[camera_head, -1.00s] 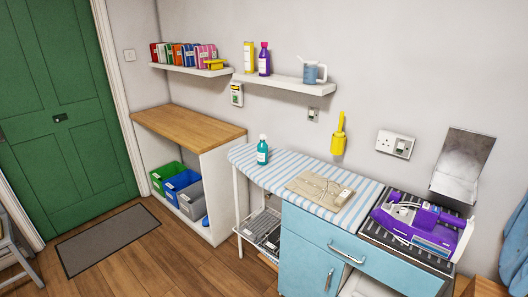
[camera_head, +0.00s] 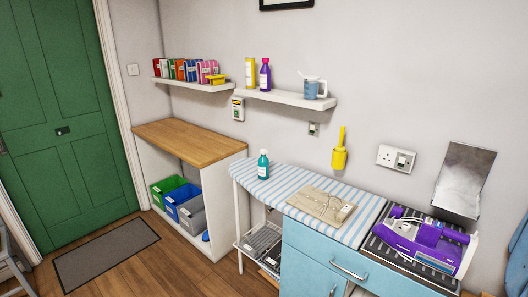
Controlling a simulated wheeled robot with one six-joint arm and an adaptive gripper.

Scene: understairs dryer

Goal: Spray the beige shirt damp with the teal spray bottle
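The teal bottle (camera_head: 263,164) with a white top stands upright near the left end of the striped ironing board (camera_head: 290,191). The beige shirt (camera_head: 318,206) lies folded flat on the same board, to the right of the bottle and apart from it. A small whitish item and what looks like a thin cord lie on the shirt; I cannot tell exactly what they are. My gripper is not in view.
A purple iron (camera_head: 422,238) rests on a dark ribbed surface (camera_head: 385,248) right of the board. Blue drawers (camera_head: 315,265) stand below. A shelf (camera_head: 285,98) holds bottles and a blue jug (camera_head: 313,87). The wooden counter (camera_head: 190,142) is bare; a mat (camera_head: 105,255) lies by the green door (camera_head: 65,120).

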